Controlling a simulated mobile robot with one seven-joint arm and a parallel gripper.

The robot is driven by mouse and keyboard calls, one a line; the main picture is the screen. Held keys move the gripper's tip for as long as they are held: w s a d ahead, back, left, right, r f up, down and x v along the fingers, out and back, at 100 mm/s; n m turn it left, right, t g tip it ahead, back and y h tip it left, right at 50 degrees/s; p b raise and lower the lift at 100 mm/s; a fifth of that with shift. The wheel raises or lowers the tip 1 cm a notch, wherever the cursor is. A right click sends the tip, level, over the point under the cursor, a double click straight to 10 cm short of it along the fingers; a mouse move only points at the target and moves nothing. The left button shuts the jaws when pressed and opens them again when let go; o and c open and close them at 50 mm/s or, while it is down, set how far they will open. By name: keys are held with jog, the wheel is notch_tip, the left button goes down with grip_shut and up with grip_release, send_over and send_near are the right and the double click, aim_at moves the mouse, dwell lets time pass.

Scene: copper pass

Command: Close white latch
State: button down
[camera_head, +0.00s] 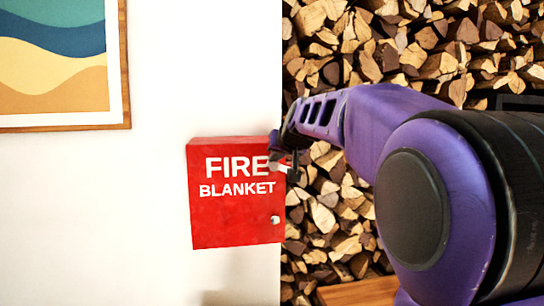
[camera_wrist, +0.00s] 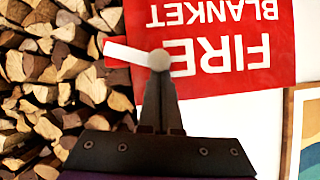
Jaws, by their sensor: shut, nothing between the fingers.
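The red fire blanket box (camera_head: 235,222) hangs on the white wall; its lettering shows upside down in the wrist view (camera_wrist: 283,68). In the wrist view the white latch (camera_wrist: 128,54) has a round pivot on the box front, and its arm points left past the box edge. In the head view the latch is mostly hidden behind my gripper (camera_head: 283,168), at the box's upper right edge. My gripper is shut and empty. In the wrist view its fingertips (camera_wrist: 159,77) are right at the latch's pivot; I cannot tell whether they touch.
A second white knob (camera_head: 275,219) sits at the box's lower right. Stacked firewood (camera_head: 335,215) fills the space right of the wall edge. A framed picture (camera_head: 125,85) hangs at the upper left. The wall left of the box is clear.

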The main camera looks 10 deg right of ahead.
jog(key=shift+a+f, duration=0.1)
jog(key=shift+f, duration=0.25)
jog(key=shift+a, duration=0.2)
jog(key=shift+d, duration=0.15)
jog(key=shift+d+f+b, duration=0.3)
jog(key=shift+d+b, duration=0.4)
jog(key=shift+b, duration=0.2)
jog(key=shift+r, duration=0.1)
